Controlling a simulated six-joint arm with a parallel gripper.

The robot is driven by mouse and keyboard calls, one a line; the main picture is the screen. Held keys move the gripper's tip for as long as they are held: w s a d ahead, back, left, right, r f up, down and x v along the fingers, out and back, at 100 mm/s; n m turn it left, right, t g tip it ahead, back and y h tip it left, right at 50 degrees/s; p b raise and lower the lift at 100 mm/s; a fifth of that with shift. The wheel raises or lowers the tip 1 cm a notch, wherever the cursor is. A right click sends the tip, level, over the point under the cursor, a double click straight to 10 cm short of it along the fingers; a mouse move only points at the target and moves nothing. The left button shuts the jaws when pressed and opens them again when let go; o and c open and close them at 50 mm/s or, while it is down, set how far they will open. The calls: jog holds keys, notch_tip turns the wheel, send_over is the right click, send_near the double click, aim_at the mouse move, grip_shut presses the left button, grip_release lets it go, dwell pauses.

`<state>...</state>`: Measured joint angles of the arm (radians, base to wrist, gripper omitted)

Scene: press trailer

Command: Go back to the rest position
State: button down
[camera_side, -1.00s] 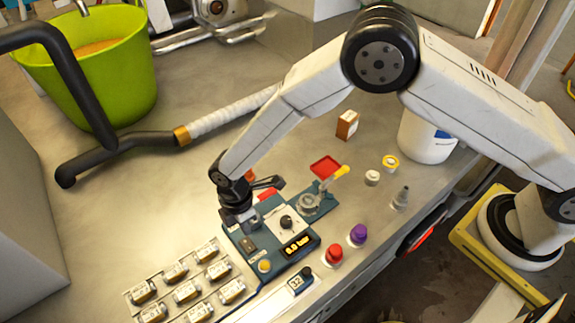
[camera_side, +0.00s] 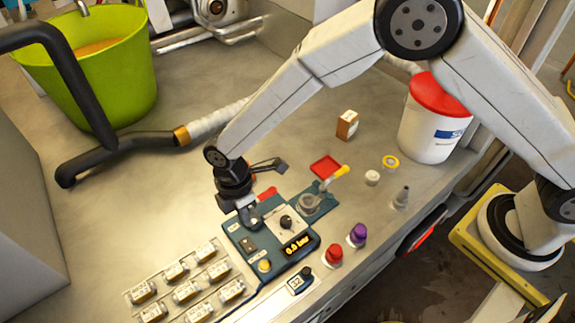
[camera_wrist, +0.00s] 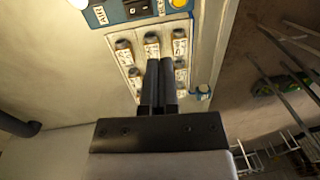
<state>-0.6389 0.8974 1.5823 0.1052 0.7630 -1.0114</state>
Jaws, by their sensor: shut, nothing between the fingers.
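My gripper (camera_side: 249,212) is shut and empty. In the side view it hangs over the back left part of the blue press panel (camera_side: 250,227), close above it; I cannot tell whether it touches. In the wrist view my gripper (camera_wrist: 161,62) has its two dark fingers together, pointing toward a tray of labelled vials (camera_wrist: 152,46). The blue panel also shows at the top of the wrist view (camera_wrist: 125,10).
The vial tray (camera_side: 204,284) lies left of the panel. Red (camera_side: 333,254) and purple (camera_side: 357,235) capped bottles stand to the right. A white bucket with a red lid (camera_side: 433,125), a green tub (camera_side: 110,70) and a black pipe (camera_side: 120,145) stand behind. The counter's left middle is clear.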

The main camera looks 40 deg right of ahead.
jog(key=d+r+m+t, duration=0.1)
jog(key=d+r+m, duration=0.3)
jog(key=d, duration=0.4)
jog(key=d+r+m+t, duration=0.1)
jog(key=d+r+m, duration=0.3)
jog(key=d, duration=0.4)
jog(key=s+d+r+m+t, duration=0.1)
jog(key=s+d+r+m, duration=0.1)
jog(key=s+d+m, duration=0.3)
jog(key=s+d+r+m+t, duration=0.1)
jog(key=s+d+m, duration=0.3)
jog(key=d, duration=0.4)
jog(key=shift+s+d+r+m, duration=0.4)
jog(key=shift+r+m, duration=0.1)
jog(key=shift+r, duration=0.35)
jog(key=shift+f, duration=0.1)
